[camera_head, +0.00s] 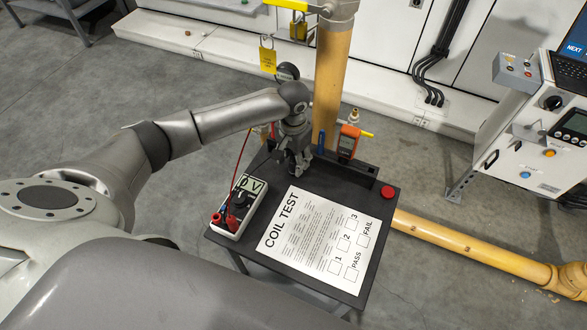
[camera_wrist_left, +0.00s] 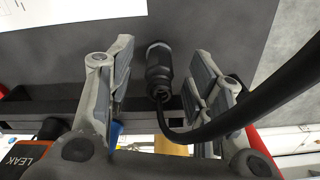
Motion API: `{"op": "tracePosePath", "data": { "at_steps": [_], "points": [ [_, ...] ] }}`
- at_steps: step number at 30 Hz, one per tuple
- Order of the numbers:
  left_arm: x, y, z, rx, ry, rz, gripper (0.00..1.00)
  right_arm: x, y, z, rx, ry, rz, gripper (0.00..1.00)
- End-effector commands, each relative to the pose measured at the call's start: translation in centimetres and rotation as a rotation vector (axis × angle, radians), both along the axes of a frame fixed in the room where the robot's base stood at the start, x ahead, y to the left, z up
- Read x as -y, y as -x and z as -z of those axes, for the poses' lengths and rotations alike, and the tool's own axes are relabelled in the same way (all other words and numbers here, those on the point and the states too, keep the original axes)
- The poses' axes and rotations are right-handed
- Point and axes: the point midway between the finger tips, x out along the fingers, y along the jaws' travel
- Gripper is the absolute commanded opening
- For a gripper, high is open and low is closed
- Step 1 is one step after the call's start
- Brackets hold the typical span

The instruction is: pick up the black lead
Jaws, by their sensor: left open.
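My left gripper (camera_head: 295,168) is over the back part of the black table (camera_head: 340,172). In the left wrist view my left gripper (camera_wrist_left: 160,85) is open, with one finger on each side of the black lead (camera_wrist_left: 158,68). The lead's black plug end lies between the fingers, with visible gaps to both. Its thick black cable curves across the right finger and out at the right edge. In the head view I cannot make out the black lead near the gripper. The white multimeter (camera_head: 240,205) has red plugs and a red lead (camera_head: 243,155). My right gripper is not in view.
A "COIL TEST" sheet (camera_head: 318,238) covers much of the table. An orange device (camera_head: 348,142) stands at the back edge, with a red button (camera_head: 388,192) at the right corner. A yellow pipe (camera_head: 333,80) rises behind the table.

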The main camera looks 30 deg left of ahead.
Motion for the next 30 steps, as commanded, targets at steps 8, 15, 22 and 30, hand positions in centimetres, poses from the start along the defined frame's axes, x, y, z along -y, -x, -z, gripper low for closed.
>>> {"op": "tracePosePath", "data": {
  "at_steps": [8, 15, 22, 30],
  "points": [
    [0.03, 0.04, 1.62, 0.0, 0.0, 0.001, 0.47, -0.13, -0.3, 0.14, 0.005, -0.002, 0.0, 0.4],
    [0.04, 0.04, 1.59, 0.0, 0.0, 0.001, 0.31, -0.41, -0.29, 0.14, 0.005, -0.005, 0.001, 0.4],
    [0.04, 0.04, 1.58, 0.0, 0.0, 0.001, 0.01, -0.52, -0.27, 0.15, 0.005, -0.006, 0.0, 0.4],
    [0.04, 0.01, 1.48, 0.001, 0.0, 0.001, 0.0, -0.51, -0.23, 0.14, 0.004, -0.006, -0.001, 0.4]
  ]
}}
